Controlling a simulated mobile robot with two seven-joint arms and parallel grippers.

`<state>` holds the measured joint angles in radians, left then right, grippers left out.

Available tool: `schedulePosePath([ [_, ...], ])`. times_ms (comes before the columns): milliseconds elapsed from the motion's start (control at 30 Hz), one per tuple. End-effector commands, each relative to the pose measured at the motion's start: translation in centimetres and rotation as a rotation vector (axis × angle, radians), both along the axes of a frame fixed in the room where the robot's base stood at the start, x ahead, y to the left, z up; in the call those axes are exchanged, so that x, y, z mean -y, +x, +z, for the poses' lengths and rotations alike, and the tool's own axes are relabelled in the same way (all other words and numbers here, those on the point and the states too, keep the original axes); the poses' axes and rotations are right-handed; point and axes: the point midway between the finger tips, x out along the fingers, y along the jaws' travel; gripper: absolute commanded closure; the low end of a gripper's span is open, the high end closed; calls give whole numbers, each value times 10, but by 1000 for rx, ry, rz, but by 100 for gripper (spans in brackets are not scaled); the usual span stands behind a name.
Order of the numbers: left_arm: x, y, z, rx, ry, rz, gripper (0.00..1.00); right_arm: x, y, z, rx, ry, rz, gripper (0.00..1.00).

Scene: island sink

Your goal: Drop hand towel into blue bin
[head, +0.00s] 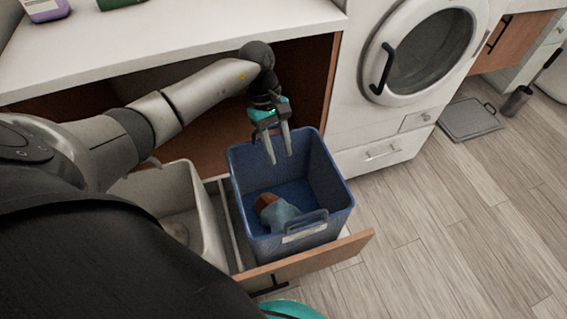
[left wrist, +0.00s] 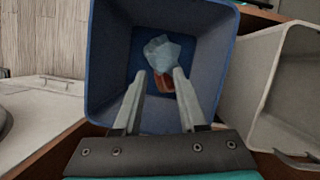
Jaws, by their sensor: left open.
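The blue bin (head: 335,205) stands in the pulled-out drawer under the counter. A crumpled light-blue and reddish-brown cloth, which looks like the hand towel (head: 280,215), lies inside it on the bottom. My left gripper (head: 278,158) is above the back part of the bin, with its fingers apart and nothing between them. In the left wrist view the bin (left wrist: 108,60) is below the open fingers, and the towel (left wrist: 163,55) lies beyond the fingertips, partly overlapped by them. My right gripper is not in view.
A light grey bin (head: 205,215) stands beside the blue bin in the same drawer (head: 310,262). A white washing machine (head: 375,120) is to the right. The white counter (head: 170,45) is above the drawer. The wooden floor at right is mostly clear.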

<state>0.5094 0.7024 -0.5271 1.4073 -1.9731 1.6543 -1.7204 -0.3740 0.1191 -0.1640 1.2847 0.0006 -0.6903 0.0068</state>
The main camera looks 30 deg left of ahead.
Motion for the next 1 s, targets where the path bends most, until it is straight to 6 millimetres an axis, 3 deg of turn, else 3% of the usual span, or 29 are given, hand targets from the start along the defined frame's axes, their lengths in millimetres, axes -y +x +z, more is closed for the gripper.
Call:
schedulePosePath([
  [133,0,0,0,0,0,0,57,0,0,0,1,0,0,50],
  [433,0,0,0,0,0,0,23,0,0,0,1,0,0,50],
  [633,0,0,0,0,0,0,21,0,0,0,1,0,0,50],
  [800,0,0,0,0,0,0,1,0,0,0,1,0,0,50],
  [1000,0,0,0,0,0,0,0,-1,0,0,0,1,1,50],
])
